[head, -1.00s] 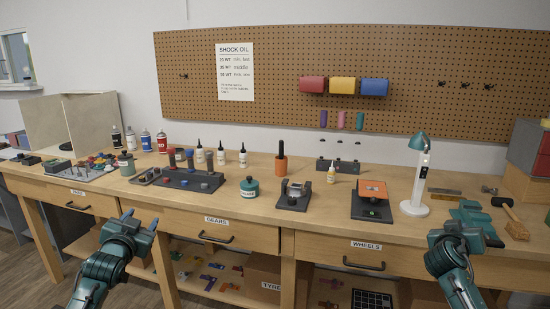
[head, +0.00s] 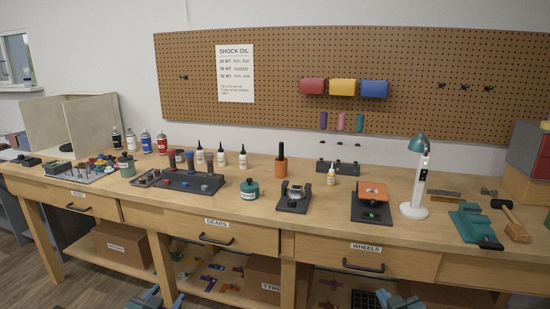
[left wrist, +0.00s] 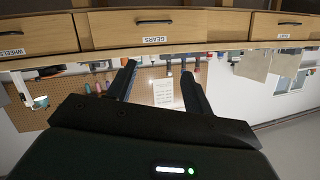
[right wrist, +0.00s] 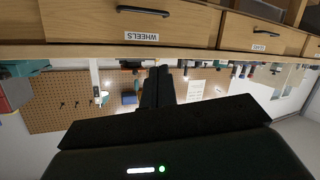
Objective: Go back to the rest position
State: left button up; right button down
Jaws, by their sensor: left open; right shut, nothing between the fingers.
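My left gripper (head: 150,298) shows only its top at the lower edge of the head view, in front of the bench and below the drawers. In the left wrist view its two fingers (left wrist: 159,78) stand apart with nothing between them. My right gripper (head: 400,302) is also cut off by the lower edge of the head view. In the right wrist view its fingers (right wrist: 158,80) are together and empty. Both grippers are clear of the bench.
The wooden workbench (head: 330,222) spans the view, with closed drawers labelled GEARS (head: 215,228) and WHEELS (head: 365,252). A scale (head: 372,202), a lamp (head: 415,208), a mallet (head: 511,222) and several bottles stand on top. Boxes (head: 122,246) lie on the lower shelf.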

pick_arm(q)
jog(key=s+d+f+g+h, duration=0.1)
jog(key=s+d+f, duration=0.2)
jog(key=s, duration=0.6)
jog(key=s+d+f+g, duration=0.1)
jog(key=s+d+f, duration=0.2)
jog(key=s, duration=0.6)
jog(key=s+d+f+g+h, duration=0.1)
jog(key=s+d+f, duration=0.3)
jog(key=s, duration=0.5)
jog(key=shift+s+d+n+g+h, duration=0.35)
jog(key=shift+d+g, duration=0.25)
jog(key=shift+d, duration=0.4)
pick_arm(e)
jog(key=s+a+f+g+y, duration=0.1)
jog(key=s+a+f, duration=0.2)
jog(key=s, duration=0.6)
jog(key=s+a+f+g, duration=0.1)
jog(key=s+a+f, duration=0.2)
jog(key=s, duration=0.6)
jog(key=s+a+f+g+y, duration=0.1)
jog(key=s+a+f, duration=0.3)
jog(key=s, duration=0.5)
jog(key=shift+s+a+m+g+y, duration=0.35)
jog(key=shift+a+g, duration=0.25)
jog(key=shift+a, duration=0.35)
